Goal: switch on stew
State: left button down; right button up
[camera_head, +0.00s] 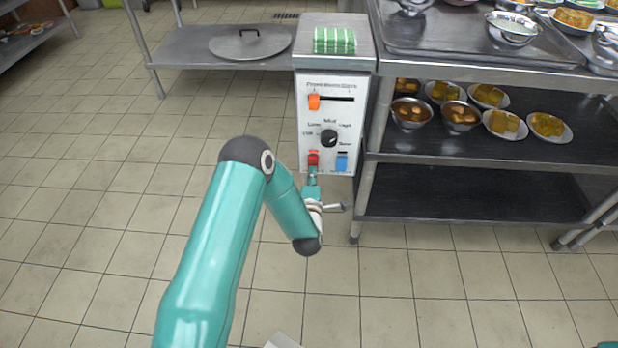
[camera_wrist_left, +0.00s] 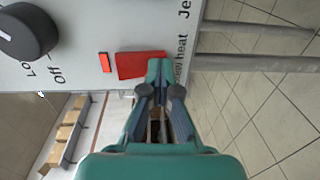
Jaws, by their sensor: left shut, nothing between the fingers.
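A white control panel (camera_head: 342,118) stands upright on the front of a metal cabinet. It has an orange slider (camera_head: 314,101), a black knob (camera_head: 329,138), a red switch (camera_head: 313,158) at lower left and a blue switch (camera_head: 342,162) at lower right. In the left wrist view the red switch (camera_wrist_left: 142,65) lies beside a small red light (camera_wrist_left: 104,62), with partly hidden lettering ending in "heat". My left gripper (camera_head: 312,173) is shut and empty, its tips (camera_wrist_left: 158,84) right at the red switch. I cannot tell whether they touch it. My right gripper is out of view.
A green-and-white striped thing (camera_head: 334,40) lies on the cabinet top. A metal rack (camera_head: 480,187) with bowls of food stands close on the right. A low steel shelf (camera_head: 190,50) with a round lid (camera_head: 250,43) is on the left. The tiled floor in front is clear.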

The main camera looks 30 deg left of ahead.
pick_arm(q)
jog(key=f+b+v, duration=0.2)
jog(key=f+v, duration=0.1)
jog(key=v, duration=1)
jog(key=shift+s+d, duration=0.25)
jog(key=shift+s, duration=0.15)
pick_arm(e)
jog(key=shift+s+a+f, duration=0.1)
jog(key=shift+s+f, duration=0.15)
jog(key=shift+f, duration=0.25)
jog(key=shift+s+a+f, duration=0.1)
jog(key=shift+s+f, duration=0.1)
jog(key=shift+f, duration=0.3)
pick_arm(q)
jog(key=shift+a+r, duration=0.1)
jog(key=shift+r, duration=0.05)
